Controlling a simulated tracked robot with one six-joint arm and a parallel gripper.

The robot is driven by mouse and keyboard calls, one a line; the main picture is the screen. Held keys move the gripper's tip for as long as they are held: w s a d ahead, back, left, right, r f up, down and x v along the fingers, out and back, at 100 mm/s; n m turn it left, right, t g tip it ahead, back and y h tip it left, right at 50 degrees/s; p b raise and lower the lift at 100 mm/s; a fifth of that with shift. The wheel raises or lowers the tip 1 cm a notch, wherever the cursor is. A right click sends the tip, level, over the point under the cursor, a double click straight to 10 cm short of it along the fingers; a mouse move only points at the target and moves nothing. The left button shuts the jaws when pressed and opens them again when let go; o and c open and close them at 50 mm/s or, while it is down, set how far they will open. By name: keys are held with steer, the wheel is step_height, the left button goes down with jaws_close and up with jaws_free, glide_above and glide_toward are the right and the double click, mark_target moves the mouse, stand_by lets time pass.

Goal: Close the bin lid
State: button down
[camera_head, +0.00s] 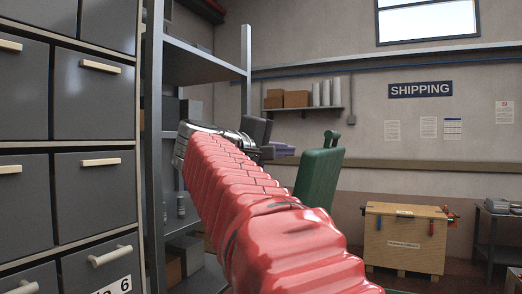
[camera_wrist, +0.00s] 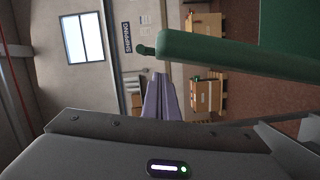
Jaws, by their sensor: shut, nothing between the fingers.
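The green bin lid (camera_head: 318,180) stands raised and nearly upright in the head view, with a small knob-like handle (camera_head: 331,138) at its top. In the wrist view, which is turned sideways, the lid (camera_wrist: 235,50) runs in from the right, with its handle (camera_wrist: 146,49) at its left end. My gripper (camera_head: 288,151) is just left of the lid's upper part in the head view. Its purple fingers (camera_wrist: 160,80) are shut and empty, and they appear apart from the lid. My red-sleeved arm hides the lid's lower part and most of the bin.
A grey metal shelf rack (camera_head: 247,85) and a dark drawer cabinet (camera_head: 95,100) stand at the left. A wooden crate (camera_head: 405,240) and a grey side table (camera_head: 490,235) are at the back right. The space right of the lid looks clear.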

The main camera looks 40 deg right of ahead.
steer(key=shift+s+d+f, duration=0.15)
steer(key=shift+s+d, duration=0.05)
steer(key=shift+s, duration=0.25)
steer(key=shift+s+d+f, duration=0.1)
steer(key=shift+s+d, duration=0.1)
steer(key=shift+s, duration=0.2)
steer(key=shift+s, duration=0.2)
